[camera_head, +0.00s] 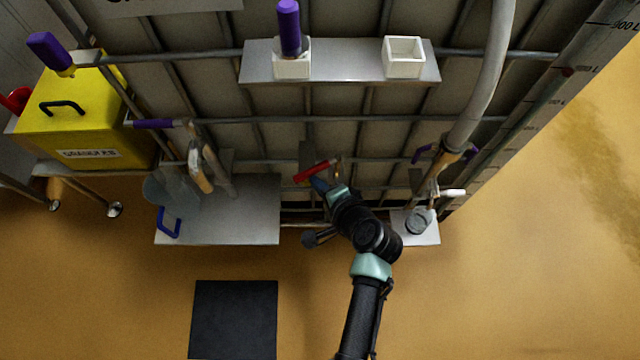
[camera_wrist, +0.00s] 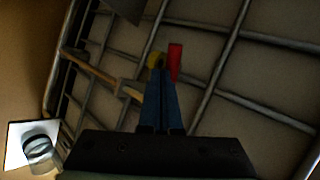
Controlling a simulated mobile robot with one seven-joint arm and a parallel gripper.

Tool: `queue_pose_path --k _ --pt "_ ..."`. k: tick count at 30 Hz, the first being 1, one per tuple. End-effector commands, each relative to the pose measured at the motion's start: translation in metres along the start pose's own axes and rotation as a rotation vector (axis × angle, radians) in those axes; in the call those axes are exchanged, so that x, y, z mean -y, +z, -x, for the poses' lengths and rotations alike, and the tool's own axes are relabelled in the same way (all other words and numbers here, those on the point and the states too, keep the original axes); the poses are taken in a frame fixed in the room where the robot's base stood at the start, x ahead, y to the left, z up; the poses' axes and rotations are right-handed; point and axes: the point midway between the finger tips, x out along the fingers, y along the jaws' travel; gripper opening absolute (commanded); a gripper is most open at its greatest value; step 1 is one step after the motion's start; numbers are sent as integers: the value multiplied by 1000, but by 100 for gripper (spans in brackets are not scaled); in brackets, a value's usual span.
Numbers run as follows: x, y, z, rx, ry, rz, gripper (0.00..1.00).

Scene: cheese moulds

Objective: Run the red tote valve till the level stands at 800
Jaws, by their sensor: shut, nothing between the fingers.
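The red tote valve handle (camera_head: 314,170) sits low on the caged tote, near the middle of the head view, tilted up to the right. In the wrist view the red handle (camera_wrist: 175,62) stands nearly upright beside a yellowish fitting (camera_wrist: 155,60). My gripper (camera_head: 319,184) is shut and empty, its blue fingertips just below the handle; the wrist view shows the closed fingers (camera_wrist: 160,76) beside it. I cannot tell whether they touch it. The level scale (camera_head: 550,104) runs down the tote's right edge, with a small red mark (camera_head: 568,71); most numbers are too blurred to read.
A steel shelf (camera_head: 345,76) with a purple-handled tool (camera_head: 289,28) is above. A hose (camera_head: 485,85) hangs at right over a small shelf holding a cup (camera_head: 418,222). A jug (camera_head: 170,190) stands at left near a yellow box (camera_head: 80,115). A dark mat (camera_head: 234,318) lies on the floor.

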Motion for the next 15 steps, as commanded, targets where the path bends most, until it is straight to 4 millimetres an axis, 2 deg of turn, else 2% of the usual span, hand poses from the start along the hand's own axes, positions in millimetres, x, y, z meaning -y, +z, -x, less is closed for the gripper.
queue_pose_path --k 15 --pt "4 4 -5 2 -1 1 0"
